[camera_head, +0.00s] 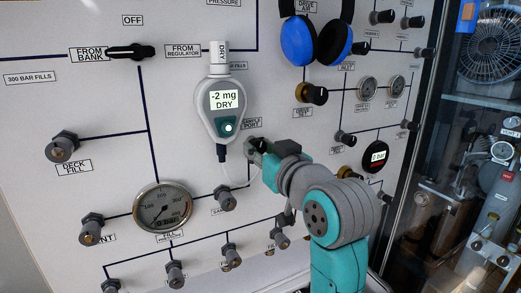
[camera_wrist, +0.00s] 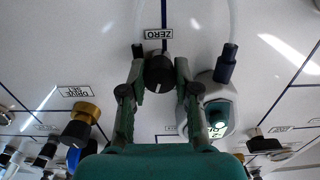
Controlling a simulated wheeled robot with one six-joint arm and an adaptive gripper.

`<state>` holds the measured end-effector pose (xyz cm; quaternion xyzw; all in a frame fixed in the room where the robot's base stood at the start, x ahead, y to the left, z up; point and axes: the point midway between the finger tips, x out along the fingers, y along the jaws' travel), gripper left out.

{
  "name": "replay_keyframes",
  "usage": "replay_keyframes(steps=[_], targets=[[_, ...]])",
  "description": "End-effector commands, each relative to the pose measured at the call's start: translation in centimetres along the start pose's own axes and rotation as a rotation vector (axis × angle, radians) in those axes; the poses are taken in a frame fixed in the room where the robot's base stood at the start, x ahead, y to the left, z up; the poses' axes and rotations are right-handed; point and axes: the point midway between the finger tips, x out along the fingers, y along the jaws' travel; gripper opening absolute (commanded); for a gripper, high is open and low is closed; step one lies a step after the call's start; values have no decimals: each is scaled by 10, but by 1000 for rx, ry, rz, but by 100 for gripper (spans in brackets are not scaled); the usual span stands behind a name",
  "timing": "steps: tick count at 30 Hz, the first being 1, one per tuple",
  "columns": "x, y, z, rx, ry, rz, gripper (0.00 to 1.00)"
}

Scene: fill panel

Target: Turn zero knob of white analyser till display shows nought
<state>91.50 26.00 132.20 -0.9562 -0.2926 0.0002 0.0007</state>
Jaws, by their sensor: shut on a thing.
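The white analyser (camera_head: 215,128) hangs on the panel. The analyser also shows upside down in the wrist view (camera_wrist: 217,93), at the right. The zero knob (camera_wrist: 159,72) is black with a light pointer mark, below an upside-down "ZERO" label (camera_wrist: 158,33) in the wrist view. My gripper (camera_wrist: 159,78) is shut on the knob, one finger on each side. In the head view my gripper (camera_head: 257,147) is at the panel just right of the analyser's lower end and hides the knob.
Blue headphones (camera_head: 316,40) hang above right. A brass-based knob (camera_wrist: 84,122) marked "DRIVE SET" is beside my gripper in the wrist view. A pressure gauge (camera_head: 163,206) and several fittings are lower left. A glass-fronted cabinet (camera_head: 480,150) stands at the right.

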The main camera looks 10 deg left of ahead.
Motion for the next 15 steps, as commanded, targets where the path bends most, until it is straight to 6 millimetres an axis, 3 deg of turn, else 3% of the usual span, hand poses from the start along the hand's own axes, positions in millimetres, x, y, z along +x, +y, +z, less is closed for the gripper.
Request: replay_keyframes(steps=[15], targets=[[0, 0, 0, 23, 0, -1, 0]])
